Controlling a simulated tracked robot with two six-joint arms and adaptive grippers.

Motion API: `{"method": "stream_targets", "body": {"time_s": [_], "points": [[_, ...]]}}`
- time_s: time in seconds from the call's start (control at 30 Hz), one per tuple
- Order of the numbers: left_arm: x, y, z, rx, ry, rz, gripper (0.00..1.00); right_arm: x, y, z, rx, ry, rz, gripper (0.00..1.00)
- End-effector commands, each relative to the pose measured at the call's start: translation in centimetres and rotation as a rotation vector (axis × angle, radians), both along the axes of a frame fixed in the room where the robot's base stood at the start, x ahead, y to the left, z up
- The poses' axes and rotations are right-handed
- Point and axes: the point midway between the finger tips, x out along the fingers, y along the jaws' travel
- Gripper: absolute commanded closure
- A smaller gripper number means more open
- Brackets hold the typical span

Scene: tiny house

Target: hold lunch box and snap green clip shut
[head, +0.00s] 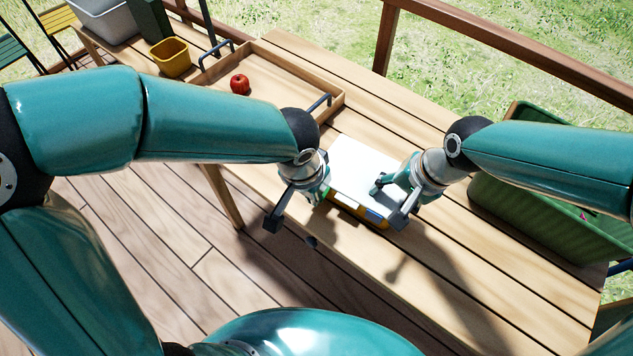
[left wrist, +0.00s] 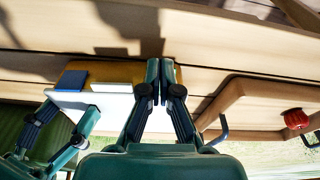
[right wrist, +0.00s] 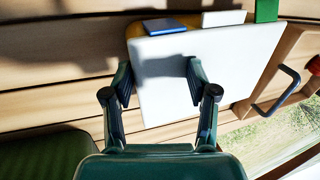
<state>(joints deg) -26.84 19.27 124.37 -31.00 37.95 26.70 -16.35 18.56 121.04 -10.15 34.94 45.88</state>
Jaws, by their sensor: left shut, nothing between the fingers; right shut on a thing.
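The lunch box has a white lid (head: 362,168) and a yellow body (head: 345,205), and lies on the wooden table. Along one side are a blue clip (right wrist: 165,26), a white clip (right wrist: 223,18) and a green clip (right wrist: 266,10). The green clip is cut by the right wrist view's top edge; I cannot tell whether it is closed. My right gripper (head: 383,184) is shut on the lunch box, its fingers (right wrist: 160,75) at the lid's edge. My left gripper (head: 322,192) is shut and empty at the box's green-clip end; its fingertips (left wrist: 153,66) hide the clip in the left wrist view.
A wooden tray (head: 272,57) with dark handles stands behind, holding a red apple (head: 239,84). A yellow bin (head: 171,57) stands farther left. A large green crate (head: 545,215) is at the right. The table's front edge lies close to the box; front-right planks are clear.

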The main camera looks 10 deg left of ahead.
Motion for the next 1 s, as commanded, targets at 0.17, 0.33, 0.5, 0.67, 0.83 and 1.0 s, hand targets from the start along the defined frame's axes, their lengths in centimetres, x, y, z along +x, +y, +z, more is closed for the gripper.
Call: {"method": "stream_targets", "body": {"time_s": [0.17,0.33,0.5,0.67,0.83,1.0], "points": [[-0.2,0.1,-0.9,0.002,0.002,0.0,1.0,-0.7,-0.2,-1.0,-0.012,0.028,0.008,0.84],[-0.3,0.1,-1.5,0.001,0.003,0.0,1.0,-0.7,-0.2,-1.0,-0.012,0.028,0.008,0.84],[-0.3,0.1,-2.1,0.002,0.001,0.0,1.0,-0.7,-0.2,-1.0,-0.012,0.028,0.008,0.84],[-0.2,0.1,-2.7,0.001,0.003,0.0,1.0,-0.7,-0.2,-1.0,-0.012,0.028,0.008,0.84],[-0.2,0.1,-2.7,0.001,0.002,0.0,1.0,-0.7,-0.2,-1.0,-0.012,0.028,0.008,0.84],[-0.2,0.1,-2.7,0.001,0.002,0.0,1.0,-0.7,-0.2,-1.0,-0.012,0.028,0.008,0.84]]}}
